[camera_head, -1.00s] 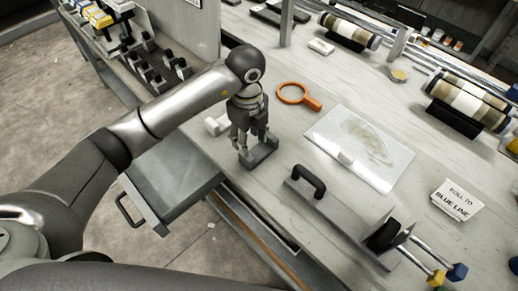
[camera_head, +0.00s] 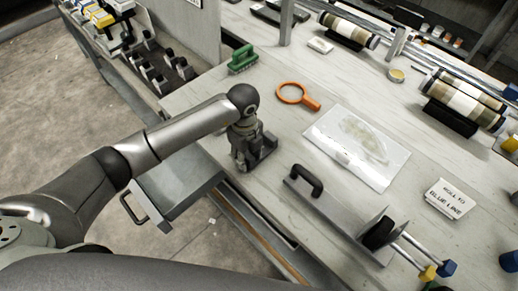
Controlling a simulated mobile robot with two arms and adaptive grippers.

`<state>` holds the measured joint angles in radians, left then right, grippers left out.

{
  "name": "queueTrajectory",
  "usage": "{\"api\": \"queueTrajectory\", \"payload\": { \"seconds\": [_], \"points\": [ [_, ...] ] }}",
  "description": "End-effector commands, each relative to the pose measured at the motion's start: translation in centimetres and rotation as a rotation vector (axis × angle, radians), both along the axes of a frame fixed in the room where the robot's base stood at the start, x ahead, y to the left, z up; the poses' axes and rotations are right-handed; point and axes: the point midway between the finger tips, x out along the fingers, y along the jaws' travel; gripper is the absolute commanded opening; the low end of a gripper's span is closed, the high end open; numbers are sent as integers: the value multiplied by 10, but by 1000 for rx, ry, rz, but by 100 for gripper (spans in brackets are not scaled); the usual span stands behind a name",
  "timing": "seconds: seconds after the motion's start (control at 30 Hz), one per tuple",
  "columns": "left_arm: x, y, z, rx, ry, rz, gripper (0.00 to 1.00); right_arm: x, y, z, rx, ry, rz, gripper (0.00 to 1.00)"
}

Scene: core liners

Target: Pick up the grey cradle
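The grey cradle (camera_head: 268,147) is a small dark grey block on the bench near its left edge. In the head view my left gripper (camera_head: 246,164) points down at the cradle, low over the bench top. Its fingers overlap the cradle and hide part of it. Finger and cradle are close in tone, so I cannot tell whether the fingers are closed on it. It appears to rest on the bench. My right gripper is out of view.
An orange ring-shaped tool (camera_head: 296,95) and a green brush (camera_head: 242,60) lie behind. A clear sheet (camera_head: 358,147) lies to the right. A grey fixture with a black handle (camera_head: 304,179) stands close in front right. An open drawer (camera_head: 178,185) juts out at left.

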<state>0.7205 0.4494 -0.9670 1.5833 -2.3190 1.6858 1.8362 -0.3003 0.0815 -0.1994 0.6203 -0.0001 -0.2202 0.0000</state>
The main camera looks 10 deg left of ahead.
Motion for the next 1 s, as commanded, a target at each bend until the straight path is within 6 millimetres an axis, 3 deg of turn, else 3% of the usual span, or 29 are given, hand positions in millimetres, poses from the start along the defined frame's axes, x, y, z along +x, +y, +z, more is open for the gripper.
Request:
{"api": "queueTrajectory", "payload": {
  "seconds": [0.03,0.3,0.67,0.87,1.0],
  "points": [
    [0,0,0,0,0,0,32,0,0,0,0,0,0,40],
    [0,0,1,-1,1,0,0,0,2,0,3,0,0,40],
    [1,-1,6,-2,-2,-1,0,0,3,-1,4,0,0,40],
    [1,-1,28,-2,-6,-1,0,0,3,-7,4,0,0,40],
    [-11,1,44,-2,-2,-2,0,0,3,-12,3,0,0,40]
  ]
}}
